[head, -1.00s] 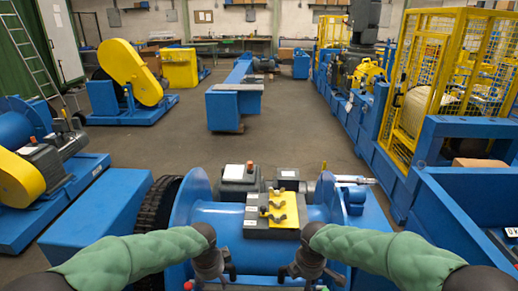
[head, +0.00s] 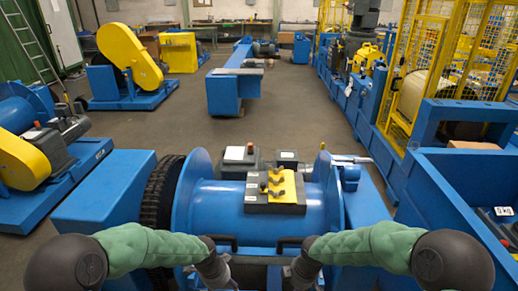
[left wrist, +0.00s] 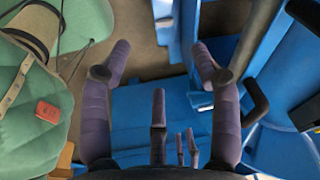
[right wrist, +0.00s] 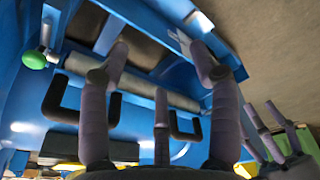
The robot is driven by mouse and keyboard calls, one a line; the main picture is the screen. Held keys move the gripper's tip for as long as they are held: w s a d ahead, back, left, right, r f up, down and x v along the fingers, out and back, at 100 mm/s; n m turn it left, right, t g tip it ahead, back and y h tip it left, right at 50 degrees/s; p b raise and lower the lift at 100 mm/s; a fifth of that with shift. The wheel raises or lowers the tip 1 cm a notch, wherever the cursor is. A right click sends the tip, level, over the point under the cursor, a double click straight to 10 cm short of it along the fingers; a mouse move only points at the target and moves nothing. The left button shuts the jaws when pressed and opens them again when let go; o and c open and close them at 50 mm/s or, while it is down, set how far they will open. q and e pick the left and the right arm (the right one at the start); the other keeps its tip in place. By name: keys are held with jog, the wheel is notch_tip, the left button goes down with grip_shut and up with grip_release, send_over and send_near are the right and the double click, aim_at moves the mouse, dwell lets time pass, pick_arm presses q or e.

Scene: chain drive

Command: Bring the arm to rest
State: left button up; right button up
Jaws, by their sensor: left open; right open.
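My left gripper (head: 217,280) hangs low at the front of the blue drum machine, cut off by the bottom edge of the head view. In the left wrist view (left wrist: 162,58) its purple-grey fingers stand apart with nothing between them. My right gripper (head: 303,278) hangs beside it, a short gap to the right. In the right wrist view (right wrist: 160,60) its fingers are also spread and empty. Both forearms, in green sleeves, slope inward, with dark round elbows low at each side.
The blue drum machine (head: 262,225) fills the space ahead, carrying a yellow-topped block (head: 282,187). Black handles (right wrist: 60,100) are close to my right gripper. A blue box (head: 110,195) stands left and a blue bin (head: 430,200) right. Open floor (head: 290,110) lies beyond.

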pick_arm(q)
jog(key=s+d+f+n+h+p, duration=0.1)
jog(key=s+f+n+h, duration=0.1)
jog(key=s+f+n, duration=1.4)
jog(key=shift+s+d+f+n+g, duration=0.15)
jog(key=shift+s+f+n+g, duration=0.25)
jog(key=shift+s+f, duration=0.9)
pick_arm(e)
jog(key=s+a+f+m+y, duration=0.1)
jog(key=s+f+m+y, duration=0.1)
jog(key=s+f+m, duration=1.4)
jog(key=shift+s+a+f+g, duration=0.2)
jog(key=shift+s+f+g, duration=0.2)
jog(key=shift+s+f, duration=0.9)
pick_arm(q)
jog(key=shift+s+r, duration=0.25)
jog(key=shift+r, duration=0.1)
pick_arm(e)
jog(key=shift+s+r, duration=0.15)
jog(key=shift+r, duration=0.1)
